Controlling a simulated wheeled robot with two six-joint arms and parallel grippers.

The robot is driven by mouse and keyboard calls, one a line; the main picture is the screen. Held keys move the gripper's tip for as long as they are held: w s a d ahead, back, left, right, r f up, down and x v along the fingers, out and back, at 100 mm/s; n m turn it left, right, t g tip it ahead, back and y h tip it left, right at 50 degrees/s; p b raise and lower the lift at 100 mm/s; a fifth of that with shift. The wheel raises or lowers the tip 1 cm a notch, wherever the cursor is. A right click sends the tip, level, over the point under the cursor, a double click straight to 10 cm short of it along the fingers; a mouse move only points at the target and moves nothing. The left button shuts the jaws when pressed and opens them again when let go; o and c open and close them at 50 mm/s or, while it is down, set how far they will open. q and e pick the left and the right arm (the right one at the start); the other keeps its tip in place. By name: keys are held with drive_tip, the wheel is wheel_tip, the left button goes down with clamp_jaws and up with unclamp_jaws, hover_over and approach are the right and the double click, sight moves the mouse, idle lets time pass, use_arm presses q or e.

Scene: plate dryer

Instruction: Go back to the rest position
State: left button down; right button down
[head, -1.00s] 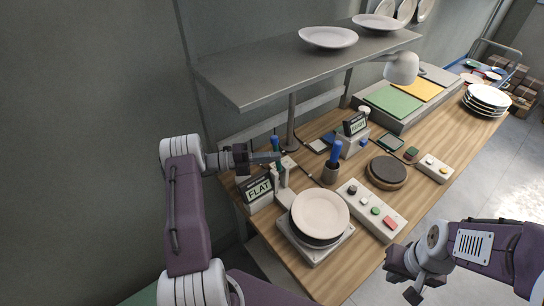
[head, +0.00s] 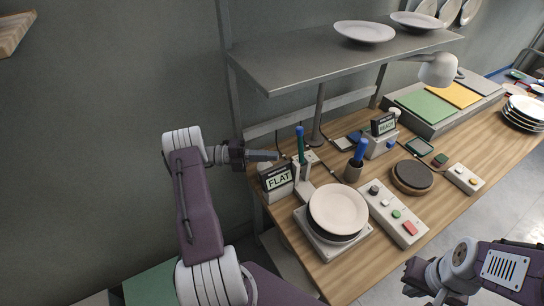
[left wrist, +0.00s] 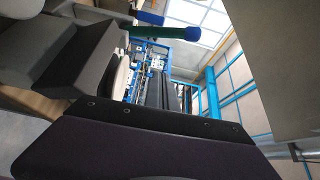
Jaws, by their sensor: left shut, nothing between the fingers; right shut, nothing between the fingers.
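My left gripper (head: 262,156) is shut and empty. In the head view it points right, just behind and above the FLAT sign (head: 277,181) at the left end of the wooden table (head: 335,268). In the left wrist view its dark finger (left wrist: 140,140) fills the lower part, with a green and blue handle (left wrist: 180,35) above it. My right gripper (head: 418,278) is shut and empty, off the front edge of the table at the lower right. Its fingertips are small and partly hidden in the head view.
A plate stack (head: 338,210) sits on a white base near the table's left end. A button panel (head: 393,214), a blue-handled tool in a cup (head: 355,167) and a round dark pad (head: 412,177) stand to its right. A grey shelf (head: 330,60) with plates hangs above.

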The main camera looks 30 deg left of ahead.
use_arm(q)
drive_tip(key=shift+w+a+f, duration=0.1)
drive_tip(key=shift+a, duration=0.1)
drive_tip(key=s+d+f+m+g+y, duration=0.2)
drive_tip(key=s+d+m+g+y, duration=0.25)
drive_tip(key=d+m+g, duration=0.55)
drive_tip(key=s+d+m+t+y, duration=0.1)
drive_tip(key=s+m+y, duration=0.4)
drive_tip(key=m, duration=1.1)
drive_tip(key=s+d+m+t+y, duration=0.1)
drive_tip(key=s+m+y, duration=0.5)
drive_tip(key=m, duration=0.9)
drive_tip(key=s+d, duration=0.1)
drive_tip(key=s, duration=0.1)
drive_tip(key=shift+s+d+f+m, duration=0.35)
drive_tip(key=shift+s+f+m, duration=0.05)
drive_tip(key=shift+s+a, duration=0.1)
